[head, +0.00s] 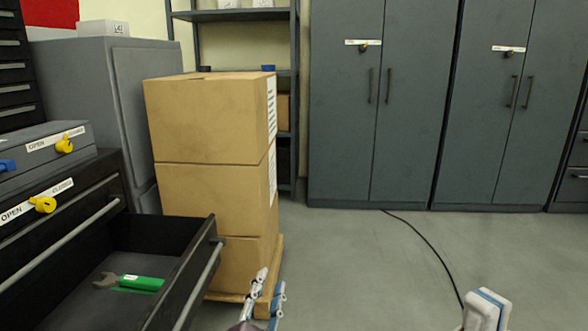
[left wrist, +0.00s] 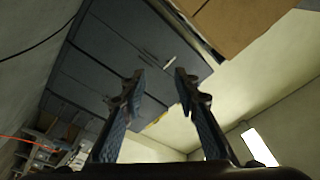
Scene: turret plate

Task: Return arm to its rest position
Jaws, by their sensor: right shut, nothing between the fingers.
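My left gripper (head: 271,284) shows at the bottom of the head view, in front of the box stack and right of the open drawer. In the left wrist view its fingers (left wrist: 158,88) stand apart with nothing between them. My right gripper (head: 486,309) shows at the bottom right of the head view over the floor. It is shut and empty; only its end shows. No object is in contact with either gripper.
A black drawer (head: 198,266) stands open at the lower left, holding a green-handled wrench (head: 138,283). Stacked cardboard boxes (head: 212,195) stand on a wooden pallet. Grey cabinets (head: 345,120) line the back. A black cable (head: 425,237) crosses the open floor (head: 355,275).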

